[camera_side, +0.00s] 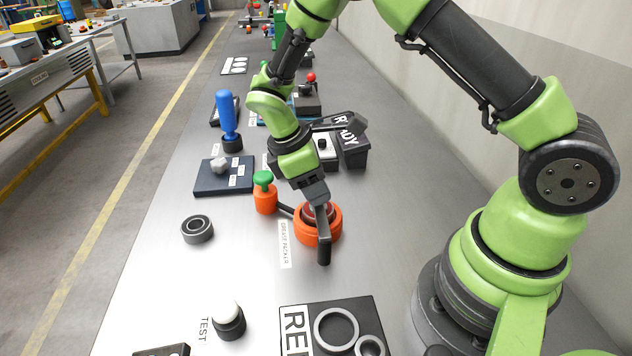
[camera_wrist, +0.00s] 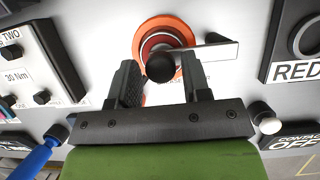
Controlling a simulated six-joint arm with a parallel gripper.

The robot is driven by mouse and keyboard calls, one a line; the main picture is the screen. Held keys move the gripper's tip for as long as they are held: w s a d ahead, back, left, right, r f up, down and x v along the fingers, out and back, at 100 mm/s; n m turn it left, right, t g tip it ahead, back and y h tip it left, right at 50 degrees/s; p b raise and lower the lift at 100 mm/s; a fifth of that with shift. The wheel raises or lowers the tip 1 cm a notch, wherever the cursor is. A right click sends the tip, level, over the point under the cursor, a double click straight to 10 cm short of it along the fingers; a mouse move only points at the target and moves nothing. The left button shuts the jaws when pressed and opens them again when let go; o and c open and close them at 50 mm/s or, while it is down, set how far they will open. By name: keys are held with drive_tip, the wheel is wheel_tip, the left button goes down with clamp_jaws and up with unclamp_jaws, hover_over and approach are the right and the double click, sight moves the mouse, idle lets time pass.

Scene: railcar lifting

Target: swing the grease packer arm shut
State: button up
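The grease packer is a round orange housing (camera_side: 303,234) with a red inside. It also shows in the wrist view (camera_wrist: 142,42), beyond my fingers. In the wrist view a pale flat bar (camera_wrist: 212,52), which looks like the packer arm, reaches right across the housing's rim. A black round knob (camera_wrist: 160,67) shows in front of the housing. My gripper (camera_wrist: 158,72) is open, with the knob between its fingertips and gaps on both sides. In the side view my gripper (camera_side: 321,232) points down over the housing, and its fingers hide the bar and knob.
An orange canister with a green cap (camera_side: 265,197) stands left of the housing. A bearing ring (camera_side: 198,229), a white-topped button (camera_side: 227,317) and a plate marked RED (camera_side: 291,309) are nearby. A blue-handled tool (camera_side: 228,113) stands farther back. Clear bench lies left of the housing's label.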

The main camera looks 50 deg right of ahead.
drive_tip(key=shift+o, duration=0.8)
drive_tip(key=v, duration=1)
